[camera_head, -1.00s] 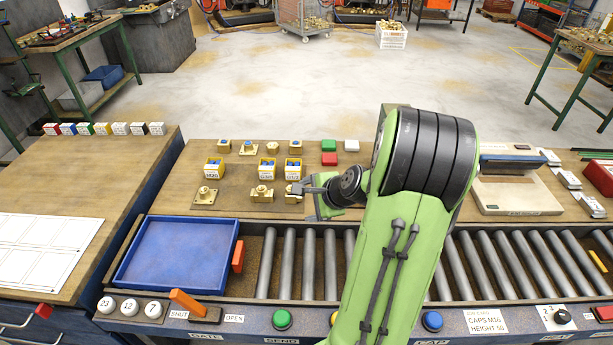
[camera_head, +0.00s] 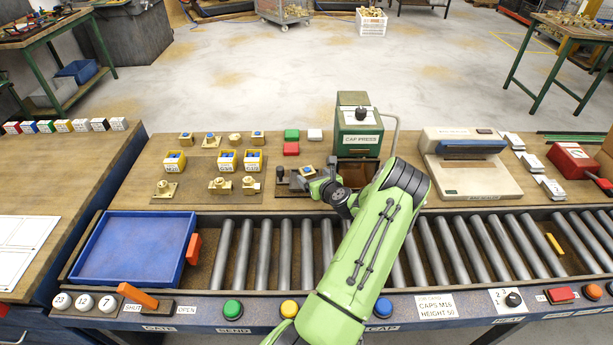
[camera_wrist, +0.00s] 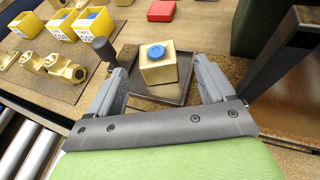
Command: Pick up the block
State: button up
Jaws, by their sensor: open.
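The brass block (camera_wrist: 158,68) with a round blue cap on top stands upright on a dark, low-rimmed plate (camera_wrist: 178,95) in the wrist view. In the head view the block (camera_head: 308,172) shows just beyond my gripper (camera_head: 310,182), partly hidden by it. In the wrist view my gripper (camera_wrist: 160,75) is open. One finger is on each side of the block, with visible gaps, and nothing is held. Whether the fingertips are level with the block is hard to tell.
The green cap press (camera_head: 357,135) stands right of the block. A black knobbed post (camera_wrist: 103,48) rises close to the left finger. Yellow bins (camera_head: 227,160) and brass fittings (camera_head: 220,186) lie to the left. A blue tray (camera_head: 88,278) and rollers (camera_head: 265,255) are in front.

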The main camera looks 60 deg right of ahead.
aim_at(308, 172)
jog(key=x, duration=0.5)
jog(key=shift+w+d+b, duration=0.1)
jog(key=shift+w+b, duration=0.2)
jog(key=shift+w, duration=0.05)
jog(key=shift+c, duration=0.3)
jog(key=c, duration=1.4)
jog(key=shift+r, duration=0.1)
grip_shut()
notch_tip(308, 172, up, 28)
jog(key=p, duration=0.4)
jog(key=shift+p, duration=0.35)
